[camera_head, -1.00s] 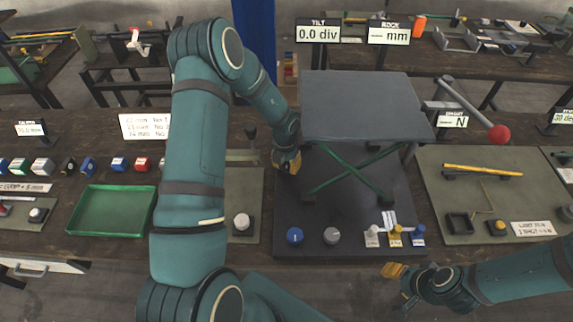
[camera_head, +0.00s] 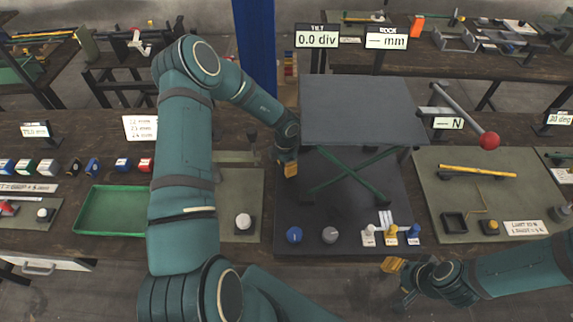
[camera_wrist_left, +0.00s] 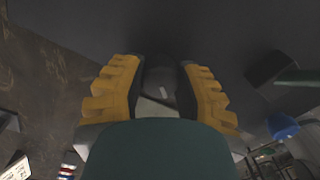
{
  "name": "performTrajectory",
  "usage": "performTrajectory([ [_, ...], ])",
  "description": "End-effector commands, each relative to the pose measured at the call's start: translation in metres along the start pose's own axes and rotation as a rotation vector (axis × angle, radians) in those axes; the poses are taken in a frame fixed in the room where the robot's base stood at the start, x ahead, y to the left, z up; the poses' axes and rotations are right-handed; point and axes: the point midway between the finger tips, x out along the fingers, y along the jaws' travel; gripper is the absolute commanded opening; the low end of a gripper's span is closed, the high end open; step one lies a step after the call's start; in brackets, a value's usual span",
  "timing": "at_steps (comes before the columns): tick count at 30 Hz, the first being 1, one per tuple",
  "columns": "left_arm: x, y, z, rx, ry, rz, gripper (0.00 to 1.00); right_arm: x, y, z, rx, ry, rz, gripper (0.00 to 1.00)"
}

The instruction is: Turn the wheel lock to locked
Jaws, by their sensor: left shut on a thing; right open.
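The lift (camera_head: 357,108) has a flat grey platform on green crossed legs and stands on a dark base plate. My left gripper (camera_head: 287,166) is at the lift's left side, under the platform's left edge. In the left wrist view, the yellow fingers of my left gripper (camera_wrist_left: 163,92) are shut on a dark round part (camera_wrist_left: 160,68) with a pale mark, seemingly the wheel lock. Its lock position cannot be read, and the gripper hides it in the head view. My right gripper (camera_head: 397,281) is open and empty, in front of the bench.
A blue knob (camera_head: 294,235), a grey knob (camera_head: 330,235) and several small coloured levers sit along the base plate's front. A lever with a red ball (camera_head: 489,141) stands to the right. A green tray (camera_head: 112,233) lies left. The tilt display (camera_head: 317,40) reads 0.0 div.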

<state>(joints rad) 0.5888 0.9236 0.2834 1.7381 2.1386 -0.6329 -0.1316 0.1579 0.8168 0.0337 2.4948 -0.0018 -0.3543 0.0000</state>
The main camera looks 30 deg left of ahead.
Motion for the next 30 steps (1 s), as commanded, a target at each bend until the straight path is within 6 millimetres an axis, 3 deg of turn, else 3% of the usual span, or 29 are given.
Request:
performTrajectory([
  [18,0.0009,-0.0003,0.0000,0.577,0.022,-0.001,0.00,0.0003,0.0001,0.0002,0.000,-0.001,0.000,0.47],
  [30,0.0011,-0.0009,-0.0001,0.844,0.032,-0.001,0.00,0.0003,0.0001,0.0002,0.000,0.000,0.000,0.47],
])
